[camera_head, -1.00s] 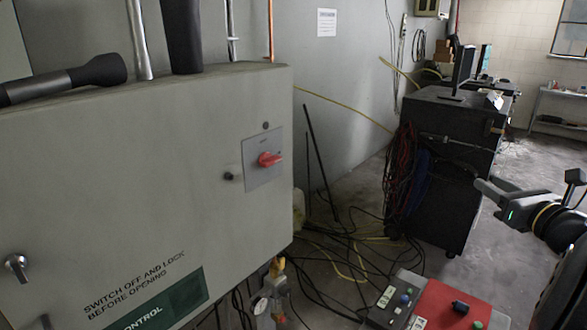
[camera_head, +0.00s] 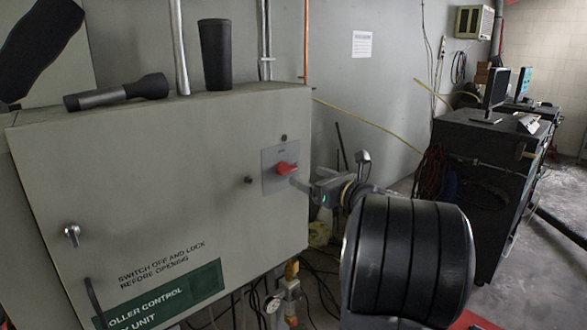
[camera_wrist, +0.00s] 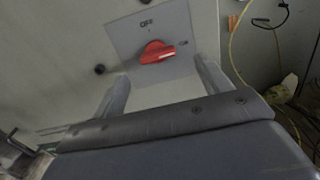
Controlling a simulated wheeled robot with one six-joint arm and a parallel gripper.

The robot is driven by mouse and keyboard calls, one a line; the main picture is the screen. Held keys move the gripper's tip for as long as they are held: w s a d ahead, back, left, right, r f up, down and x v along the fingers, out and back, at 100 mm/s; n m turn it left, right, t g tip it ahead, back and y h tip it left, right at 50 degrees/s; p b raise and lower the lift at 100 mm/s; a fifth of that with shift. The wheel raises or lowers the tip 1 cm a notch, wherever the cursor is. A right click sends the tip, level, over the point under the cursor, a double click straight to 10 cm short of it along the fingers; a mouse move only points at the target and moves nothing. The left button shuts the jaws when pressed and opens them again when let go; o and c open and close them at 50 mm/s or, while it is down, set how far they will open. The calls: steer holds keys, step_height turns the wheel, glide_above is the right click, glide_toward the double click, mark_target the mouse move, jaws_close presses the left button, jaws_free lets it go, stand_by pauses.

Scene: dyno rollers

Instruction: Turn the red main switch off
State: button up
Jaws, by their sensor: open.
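The red main switch (camera_head: 287,168) is a rotary knob on a square grey plate (camera_head: 270,183) near the right side of the grey control cabinet's front. In the wrist view the red knob (camera_wrist: 157,52) is just beyond my fingers, with a mark above it that seems to read "OFF" and a smaller mark to its right. The knob lies crosswise, tilted slightly. My gripper (camera_head: 297,184) is close in front of the plate at its right. In the wrist view my gripper (camera_wrist: 160,82) is open, one finger on each side and below the knob, with nothing between them.
The cabinet (camera_head: 170,180) has a flashlight (camera_head: 118,91) and a black cup (camera_head: 215,55) on top. A small black knob (camera_head: 249,180) sits left of the switch plate. A dark cabinet with monitors (camera_head: 480,170) stands at right. Cables hang below.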

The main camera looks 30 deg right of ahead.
mark_target(290, 169)
steer(key=w, duration=0.2)
steer(key=w+a+p, duration=0.1)
steer(key=w, duration=0.4)
steer(key=shift+a, duration=0.25)
steer(key=c, duration=1)
